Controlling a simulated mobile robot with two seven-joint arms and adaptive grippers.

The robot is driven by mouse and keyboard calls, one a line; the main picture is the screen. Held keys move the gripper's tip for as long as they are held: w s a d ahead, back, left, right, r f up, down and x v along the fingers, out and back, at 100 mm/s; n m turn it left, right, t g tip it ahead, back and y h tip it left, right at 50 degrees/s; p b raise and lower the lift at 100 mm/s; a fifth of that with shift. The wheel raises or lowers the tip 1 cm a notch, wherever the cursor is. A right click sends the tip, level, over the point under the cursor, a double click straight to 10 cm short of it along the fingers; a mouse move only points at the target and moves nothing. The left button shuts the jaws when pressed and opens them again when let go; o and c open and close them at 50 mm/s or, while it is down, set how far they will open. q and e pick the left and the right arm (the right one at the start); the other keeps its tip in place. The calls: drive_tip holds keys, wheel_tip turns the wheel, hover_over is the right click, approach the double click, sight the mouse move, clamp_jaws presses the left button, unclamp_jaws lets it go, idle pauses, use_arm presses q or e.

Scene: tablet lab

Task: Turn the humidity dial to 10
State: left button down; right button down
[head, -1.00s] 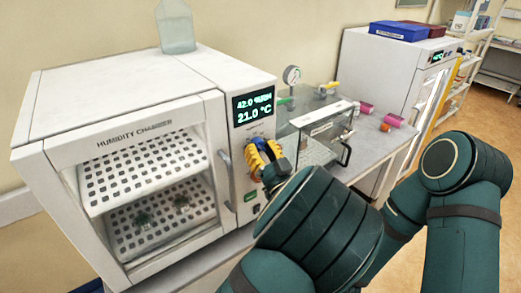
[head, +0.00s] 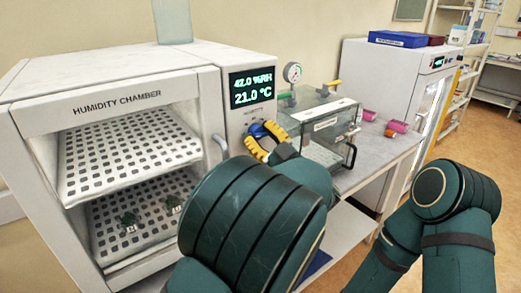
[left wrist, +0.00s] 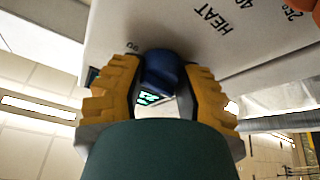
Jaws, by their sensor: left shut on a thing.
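The humidity chamber (head: 120,98) stands at the left with its front open. Its green display (head: 252,90) reads 42.0 %RH and 21.0 °C. The blue humidity dial (head: 257,130) is on the panel below the display. My left gripper (head: 265,139) is at the dial, its yellow fingers shut on it. In the left wrist view the dial (left wrist: 160,68) sits between the two fingers of the gripper (left wrist: 163,85). Panel print, including HEAT, shows beside it, but the dial's pointer is not readable. My right arm shows at the right; its gripper is out of view.
A clear box with a black handle (head: 350,155) and a pressure gauge (head: 292,72) stand just right of the panel. Pink-capped items (head: 398,126) lie on the bench (head: 383,150). A white cabinet (head: 385,85) stands behind. Floor is free at the right.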

use_arm(q)
drive_tip(key=shift+a+f+n+g+y+b, duration=0.1)
drive_tip(key=shift+n+g+y+b, duration=0.4)
drive_tip(key=shift+n, duration=0.3)
drive_tip(key=shift+n+b, duration=0.45)
drive_tip(key=shift+n, duration=0.05)
drive_tip(key=shift+r, duration=0.2)
drive_tip(key=c, duration=0.5)
unclamp_jaws()
drive_tip(key=shift+w+f, duration=0.1)
drive_tip(key=shift+c, duration=0.2)
drive_tip(key=v, duration=0.7)
drive_tip(key=shift+s+d, duration=0.2)
drive_tip(key=shift+d, duration=0.1)
